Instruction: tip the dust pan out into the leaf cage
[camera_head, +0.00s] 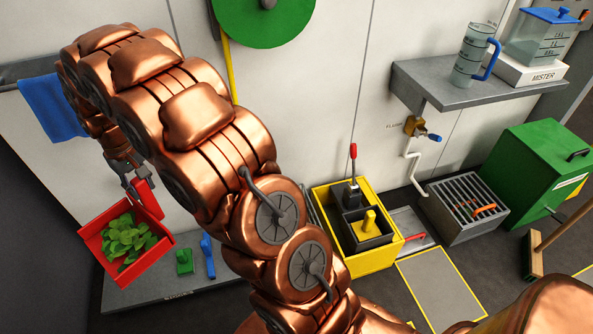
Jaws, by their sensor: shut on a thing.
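The red dust pan (97,257) is at the lower left, with a heap of green leaves lying in it. My gripper (141,188) is shut on the pan's red handle, above the pan's back edge. The pan is held tilted in the picture, over or near a grey shelf.
My arm crosses the middle. A green lidded bin (527,170) and a broom (534,256) are at the right. A wall shelf (470,88) holds a jug. A green block (184,262) sits on the low grey shelf (135,292).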

